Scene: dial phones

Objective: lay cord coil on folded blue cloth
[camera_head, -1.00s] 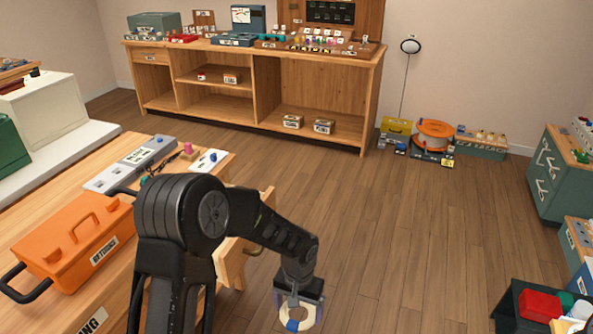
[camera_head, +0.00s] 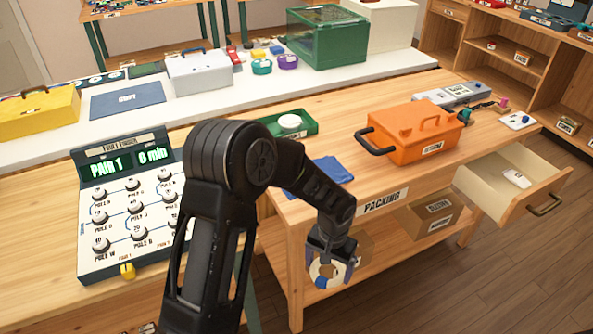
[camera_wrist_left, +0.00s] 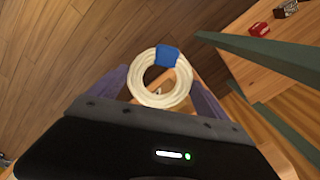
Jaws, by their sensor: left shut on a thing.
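The cord coil (camera_wrist_left: 147,97) is a cream ring with a blue wrap. My left gripper (camera_wrist_left: 160,92) is shut on it in the left wrist view. In the head view the coil (camera_head: 316,275) hangs from my left gripper (camera_head: 328,262), in front of the packing table's front edge and below its top. The folded blue cloth (camera_head: 333,170) lies on the packing table near its left front corner, behind my left forearm, which hides part of it. The coil is apart from the cloth. My right gripper is not in view.
An orange case (camera_head: 410,135) stands on the table right of the cloth. A green tray (camera_head: 292,124) with a white round item lies behind the cloth. An open drawer (camera_head: 515,180) sticks out at the right. A dial panel (camera_head: 125,205) stands at the left.

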